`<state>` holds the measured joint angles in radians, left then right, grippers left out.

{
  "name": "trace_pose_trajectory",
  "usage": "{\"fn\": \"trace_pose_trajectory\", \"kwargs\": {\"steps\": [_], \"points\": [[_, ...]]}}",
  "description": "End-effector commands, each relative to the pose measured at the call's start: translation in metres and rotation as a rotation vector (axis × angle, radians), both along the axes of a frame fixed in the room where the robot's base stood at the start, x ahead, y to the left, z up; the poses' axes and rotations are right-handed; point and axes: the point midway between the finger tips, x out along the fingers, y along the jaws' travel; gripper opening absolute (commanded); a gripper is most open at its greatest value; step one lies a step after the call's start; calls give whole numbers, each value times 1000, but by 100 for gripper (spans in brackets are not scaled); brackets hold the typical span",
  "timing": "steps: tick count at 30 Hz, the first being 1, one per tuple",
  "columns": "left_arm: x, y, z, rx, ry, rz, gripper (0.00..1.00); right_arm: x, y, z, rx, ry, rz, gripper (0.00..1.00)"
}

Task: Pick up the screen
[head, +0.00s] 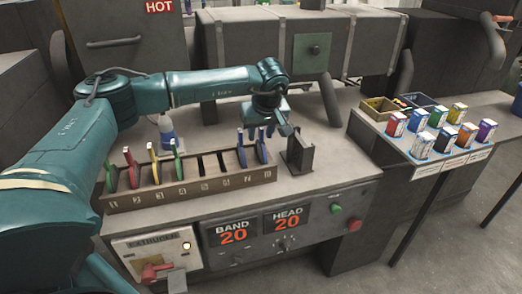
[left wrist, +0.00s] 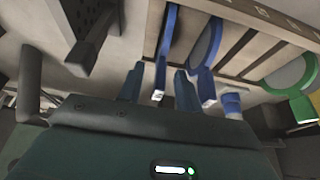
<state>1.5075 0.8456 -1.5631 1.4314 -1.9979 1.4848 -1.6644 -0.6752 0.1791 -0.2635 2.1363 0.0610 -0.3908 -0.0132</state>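A wooden rack (head: 190,193) with numbered slots stands on the machine top and holds several coloured screens upright. Two blue screens stand at its right end: the outermost one (head: 262,146) and its neighbour (head: 242,151). My left gripper (head: 268,130) is over that end of the rack. In the left wrist view its two fingers (left wrist: 158,90) are open. The handle of the outermost blue screen (left wrist: 165,50) lies between them, apparently with a gap on each side. The neighbouring blue screen (left wrist: 205,50) is just outside the right finger. My right gripper is not in view.
Red (head: 131,166), yellow (head: 154,163) and green (head: 177,161) screens stand further left in the rack. A dark metal bracket (head: 299,153) stands close right of the rack. A bottle (head: 167,130) is behind it. Small boxes (head: 397,124) sit on the right-hand table.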

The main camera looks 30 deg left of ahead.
Motion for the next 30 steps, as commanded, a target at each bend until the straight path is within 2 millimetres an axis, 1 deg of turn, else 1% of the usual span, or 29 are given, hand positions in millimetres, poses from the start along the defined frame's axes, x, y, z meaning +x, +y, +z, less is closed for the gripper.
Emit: {"fn": "trace_pose_trajectory", "kwargs": {"steps": [3, 8, 21, 30], "points": [[1, 1, -4, 0, -1, 0, 35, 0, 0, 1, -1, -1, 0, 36], [1, 1, -4, 0, -1, 0, 35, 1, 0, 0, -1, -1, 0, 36], [1, 1, -4, -1, -1, 0, 0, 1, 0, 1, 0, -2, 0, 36], [1, 1, -4, -1, -1, -1, 0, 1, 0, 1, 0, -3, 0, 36]]}}
